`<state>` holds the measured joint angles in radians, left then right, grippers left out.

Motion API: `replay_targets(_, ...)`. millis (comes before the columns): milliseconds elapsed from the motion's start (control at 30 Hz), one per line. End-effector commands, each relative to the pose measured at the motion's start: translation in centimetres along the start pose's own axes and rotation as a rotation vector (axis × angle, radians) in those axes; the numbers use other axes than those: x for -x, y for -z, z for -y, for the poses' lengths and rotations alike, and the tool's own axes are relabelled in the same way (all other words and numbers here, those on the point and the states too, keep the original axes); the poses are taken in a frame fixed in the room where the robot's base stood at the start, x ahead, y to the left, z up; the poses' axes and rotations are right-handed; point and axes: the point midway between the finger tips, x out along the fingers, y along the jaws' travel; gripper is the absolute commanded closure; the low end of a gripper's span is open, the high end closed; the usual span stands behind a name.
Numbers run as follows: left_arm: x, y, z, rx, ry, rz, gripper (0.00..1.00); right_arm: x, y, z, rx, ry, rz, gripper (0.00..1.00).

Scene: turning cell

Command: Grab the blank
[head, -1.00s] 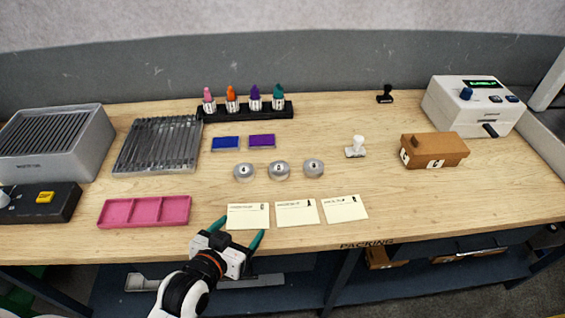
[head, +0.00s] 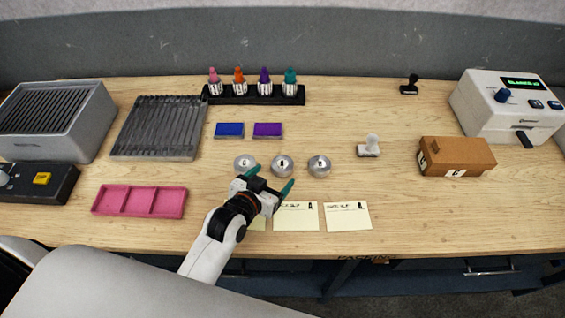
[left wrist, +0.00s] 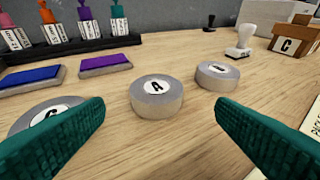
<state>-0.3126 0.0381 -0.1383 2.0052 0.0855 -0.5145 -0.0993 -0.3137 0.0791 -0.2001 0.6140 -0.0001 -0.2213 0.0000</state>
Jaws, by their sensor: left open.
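Three round metal blanks lie in a row on the table: a left one (head: 245,162), a middle one (head: 282,165) and a right one (head: 319,166). My left gripper (head: 269,181) is open and empty, just in front of the left and middle blanks. In the left wrist view, the middle blank (left wrist: 156,97), marked A, stands ahead between the two green fingers (left wrist: 160,125), apart from them. The left blank (left wrist: 38,113) is partly hidden by the left finger. The right blank (left wrist: 217,76) shows farther back. My right gripper is not in view.
Paper slips (head: 348,216) lie in front of the blanks, one mostly under my left gripper. Blue (head: 229,130) and purple (head: 268,130) pads and a rack of bottles (head: 254,95) are behind. A white-handled stamp (head: 370,147) and a brown box (head: 457,157) stand right. A pink tray (head: 140,201) lies left.

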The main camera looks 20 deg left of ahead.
Motion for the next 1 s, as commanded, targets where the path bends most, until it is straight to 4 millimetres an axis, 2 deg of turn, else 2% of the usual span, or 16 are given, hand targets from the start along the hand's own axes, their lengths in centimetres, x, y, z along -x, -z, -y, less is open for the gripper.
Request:
replay_targets(233,-2.8,-0.8,-0.4,0.001,-0.001,0.001,0.21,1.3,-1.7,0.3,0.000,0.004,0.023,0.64)
replay_targets(400,-4.8,-0.6,-0.4,0.001,0.000,0.001,0.21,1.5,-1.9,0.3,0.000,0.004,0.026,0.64)
replay_targets(700,-5.2,-0.5,-0.4,0.001,0.000,0.000,0.21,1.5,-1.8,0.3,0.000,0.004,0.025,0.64)
replay_targets(1000,-5.2,-0.5,-0.4,0.000,0.000,0.000,0.70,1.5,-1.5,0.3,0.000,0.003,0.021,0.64)
